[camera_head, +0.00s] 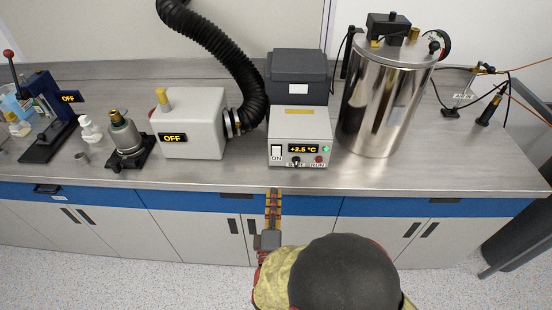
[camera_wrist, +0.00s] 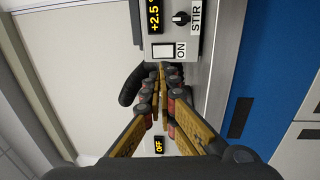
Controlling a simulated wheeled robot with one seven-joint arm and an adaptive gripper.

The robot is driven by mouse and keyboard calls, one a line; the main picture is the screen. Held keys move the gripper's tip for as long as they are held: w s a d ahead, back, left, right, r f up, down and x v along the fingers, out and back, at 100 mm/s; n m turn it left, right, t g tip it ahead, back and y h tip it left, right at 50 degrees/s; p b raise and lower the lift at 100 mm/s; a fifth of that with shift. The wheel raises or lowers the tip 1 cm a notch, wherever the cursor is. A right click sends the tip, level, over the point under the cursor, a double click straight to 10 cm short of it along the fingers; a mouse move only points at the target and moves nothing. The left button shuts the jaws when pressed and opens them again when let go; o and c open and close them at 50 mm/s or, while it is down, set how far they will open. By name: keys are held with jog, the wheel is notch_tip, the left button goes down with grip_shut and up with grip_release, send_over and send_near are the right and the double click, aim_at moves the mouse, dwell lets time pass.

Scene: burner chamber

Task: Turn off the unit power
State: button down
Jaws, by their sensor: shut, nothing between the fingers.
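The power unit (camera_head: 300,122) is a light grey box on the bench with a dark top part. Its display reads +2.5 °C. A white rocker switch (camera_head: 276,151) labelled ON sits at the left of its front panel; it also shows in the wrist view (camera_wrist: 162,51). A STIR knob (camera_head: 295,162) and a red RUN button (camera_head: 319,159) are to its right. My gripper (camera_head: 273,193) is shut and empty, below the switch in the head view. In the wrist view its fingertips (camera_wrist: 163,68) appear close to the switch; I cannot tell whether they touch.
A grey box showing OFF (camera_head: 193,128) stands left, joined to a black corrugated hose (camera_head: 235,65). A steel vessel (camera_head: 385,100) stands close on the right. The bench front (camera_head: 420,180) is clear. Blue drawer fronts (camera_head: 390,207) lie below the bench edge.

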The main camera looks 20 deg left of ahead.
aim_at(276, 150)
jog(key=b+x, duration=0.4)
jog(key=x, duration=1)
jog(key=shift+f, duration=0.15)
jog(key=shift+a, duration=0.1)
jog(key=shift+w, duration=0.15)
jog(key=shift+w+r+p, duration=0.25)
jog(key=shift+r+p, duration=0.15)
jog(key=shift+p, duration=0.05)
jog(key=shift+a+r+g+p, duration=0.1)
jog(key=shift+r+g+p, duration=0.25)
jog(key=shift+p, duration=0.6)
jog(key=shift+f, duration=0.2)
